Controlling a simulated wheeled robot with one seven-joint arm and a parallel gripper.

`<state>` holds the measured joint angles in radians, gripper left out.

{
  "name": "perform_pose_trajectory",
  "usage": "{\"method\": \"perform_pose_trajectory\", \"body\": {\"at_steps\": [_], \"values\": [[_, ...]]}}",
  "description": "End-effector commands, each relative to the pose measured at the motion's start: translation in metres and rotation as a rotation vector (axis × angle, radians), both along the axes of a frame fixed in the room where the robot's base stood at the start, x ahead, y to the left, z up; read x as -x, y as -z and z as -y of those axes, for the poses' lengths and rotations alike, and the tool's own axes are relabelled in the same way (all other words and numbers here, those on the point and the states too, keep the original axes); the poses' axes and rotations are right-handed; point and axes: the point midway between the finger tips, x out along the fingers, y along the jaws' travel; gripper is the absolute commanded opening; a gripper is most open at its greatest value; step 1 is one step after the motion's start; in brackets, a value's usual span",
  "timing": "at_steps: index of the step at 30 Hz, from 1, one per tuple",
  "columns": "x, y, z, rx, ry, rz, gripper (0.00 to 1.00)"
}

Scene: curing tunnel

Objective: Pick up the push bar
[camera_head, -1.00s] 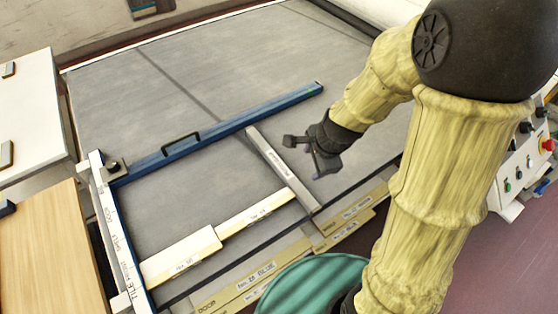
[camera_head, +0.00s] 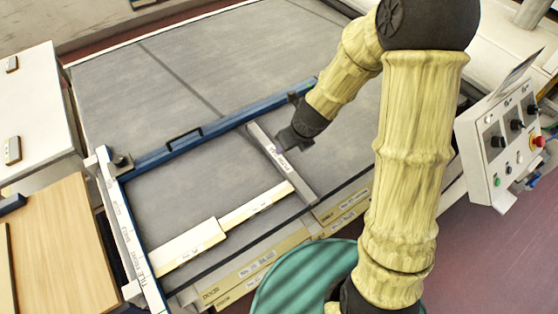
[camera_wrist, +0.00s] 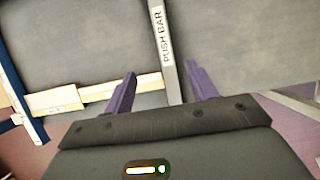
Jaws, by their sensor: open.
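The push bar (camera_head: 285,168) is a narrow grey bar with a white label reading "PUSH BAR". It lies on the grey belt surface, running from the blue rail toward the front edge. In the wrist view the push bar (camera_wrist: 166,45) runs up between my two purple fingers. My gripper (camera_head: 288,141) is open over or beside the bar in the head view; the wrist view shows my gripper (camera_wrist: 160,85) with its fingers apart on either side of the bar. I cannot tell how high the fingertips are above the belt.
A blue rail (camera_head: 220,124) with a handle crosses the belt behind the bar. Cream labelled blocks (camera_head: 190,243) lie left of the bar. A white left rail (camera_head: 130,235) bounds the area. A control panel (camera_head: 500,140) stands at the right. The belt beyond the rail is clear.

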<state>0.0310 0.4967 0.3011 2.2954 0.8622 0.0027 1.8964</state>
Motion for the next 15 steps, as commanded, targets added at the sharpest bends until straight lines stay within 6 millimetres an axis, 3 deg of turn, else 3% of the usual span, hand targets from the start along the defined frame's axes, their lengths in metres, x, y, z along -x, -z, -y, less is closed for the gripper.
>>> {"method": "perform_pose_trajectory", "body": {"at_steps": [15], "values": [[-0.019,0.057,-0.013,-0.001,0.000,-0.004,0.57]]}}
